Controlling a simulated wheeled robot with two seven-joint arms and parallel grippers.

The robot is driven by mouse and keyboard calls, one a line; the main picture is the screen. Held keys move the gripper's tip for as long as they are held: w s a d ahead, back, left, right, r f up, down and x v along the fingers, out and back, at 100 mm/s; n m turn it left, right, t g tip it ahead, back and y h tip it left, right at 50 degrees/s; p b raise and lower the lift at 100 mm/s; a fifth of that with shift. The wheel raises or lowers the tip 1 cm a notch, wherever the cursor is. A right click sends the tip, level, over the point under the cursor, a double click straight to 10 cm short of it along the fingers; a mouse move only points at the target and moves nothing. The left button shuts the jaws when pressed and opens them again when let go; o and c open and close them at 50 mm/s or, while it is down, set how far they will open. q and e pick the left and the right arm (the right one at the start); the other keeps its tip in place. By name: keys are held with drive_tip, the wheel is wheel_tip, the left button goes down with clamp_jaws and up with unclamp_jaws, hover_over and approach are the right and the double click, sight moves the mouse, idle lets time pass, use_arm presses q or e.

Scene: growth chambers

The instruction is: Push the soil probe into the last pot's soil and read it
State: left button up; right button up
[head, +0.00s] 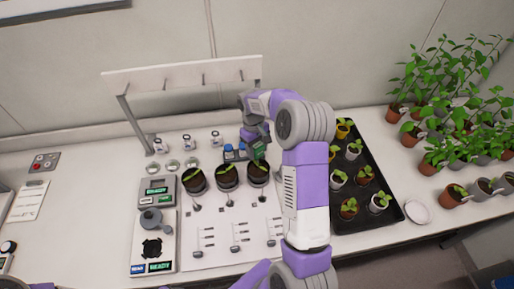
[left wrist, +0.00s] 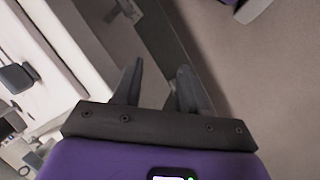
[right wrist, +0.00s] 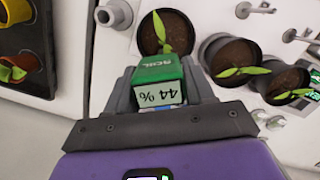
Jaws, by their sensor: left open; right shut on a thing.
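My right gripper (right wrist: 160,92) is shut on the green soil probe (right wrist: 158,68), whose display shows "44 %", upside down in the right wrist view. In the head view the probe (head: 258,150) is at the rightmost of three dark pots in a row (head: 257,174). In the right wrist view that pot (right wrist: 168,32), with soil and a seedling, lies just beyond the probe. The probe's tip is hidden, so its depth in the soil cannot be seen. The other two pots (head: 227,178) (head: 193,181) hold soil and seedlings. My left gripper (left wrist: 158,88) is open and empty, away from the pots.
A black tray (head: 390,225) of potted seedlings stands right of my right arm, with leafy plants beyond. Devices with green displays (head: 155,190) stand left of the pots. A rack with pegs (head: 185,75) is behind. A white saucer (head: 417,212) lies right of the tray.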

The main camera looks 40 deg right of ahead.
drive_tip(key=shift+f+b, duration=0.35)
drive_tip(key=shift+f, duration=0.45)
drive_tip(key=o, duration=1.3)
drive_tip(key=r, duration=0.5)
drive_tip(key=w+r, duration=0.1)
drive_tip(key=r, duration=0.1)
drive_tip(key=shift+r, duration=0.3)
drive_tip(key=shift+r, duration=0.1)
